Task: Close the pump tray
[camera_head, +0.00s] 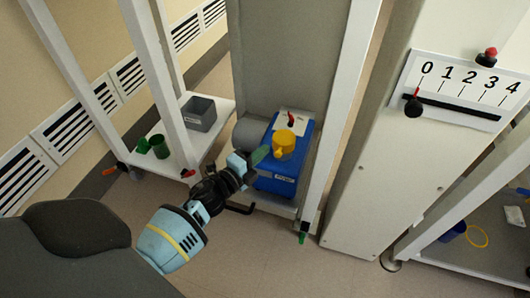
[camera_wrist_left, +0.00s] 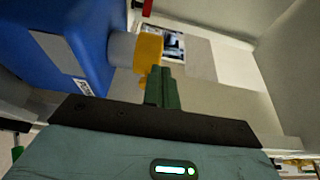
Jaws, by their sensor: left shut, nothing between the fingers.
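The blue pump (camera_head: 273,178), with a yellow cap (camera_head: 284,145) on top, stands on the light pump tray (camera_head: 272,206) between the white posts. A black handle (camera_head: 240,209) shows at the tray's front, low and left. How far the tray is out is hard to tell. My left gripper (camera_head: 259,156) is shut and empty, over the pump's left side, near the yellow cap. In the left wrist view its green fingers (camera_wrist_left: 162,88) are together below the yellow cap (camera_wrist_left: 148,48), with the blue pump (camera_wrist_left: 65,40) at left. Contact cannot be told. My right gripper is out of view.
A left shelf (camera_head: 204,143) holds a grey bin (camera_head: 198,113) and green cups (camera_head: 158,146). A white panel with a 0–4 scale (camera_head: 464,84) stands at right. A lower right shelf holds a blue cup (camera_head: 453,232) and yellow ring (camera_head: 477,236). Floor before the tray is clear.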

